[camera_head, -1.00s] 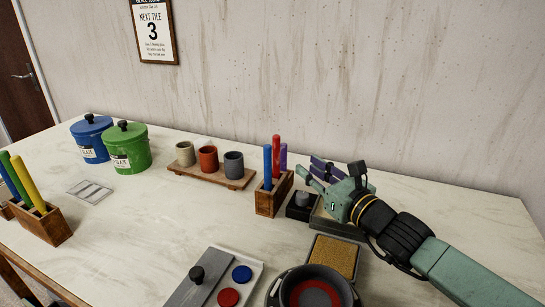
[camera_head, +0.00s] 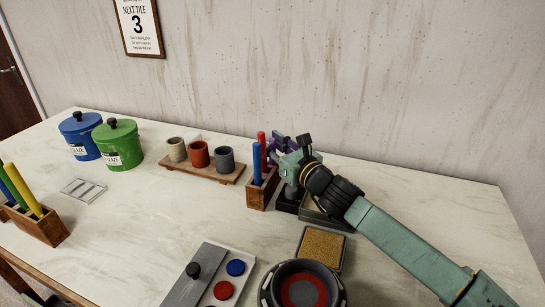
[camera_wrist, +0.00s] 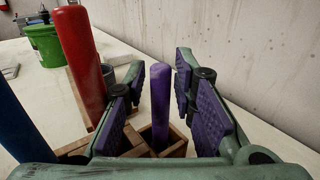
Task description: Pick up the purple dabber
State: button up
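The purple dabber (camera_wrist: 160,105) stands upright in a slot of a wooden holder (camera_head: 262,194), which also holds a red dabber (camera_head: 261,138) and a blue dabber (camera_head: 257,163). My gripper (camera_wrist: 158,82) is open, with its purple-padded fingers on either side of the purple dabber. Gaps show between the dabber and both pads in the wrist view. In the head view my gripper (camera_head: 281,146) is at the right end of the holder, and I cannot separate the purple dabber from the finger pads there.
The red dabber (camera_wrist: 82,65) stands close beside the left finger in the wrist view. A tray of cups (camera_head: 203,172) is left of the holder. A sponge tray (camera_head: 321,248) and a round bowl (camera_head: 304,290) lie in front. The table's right side is clear.

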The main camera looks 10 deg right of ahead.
jog(key=shift+w, duration=0.15)
grip_shut()
dwell(0.4)
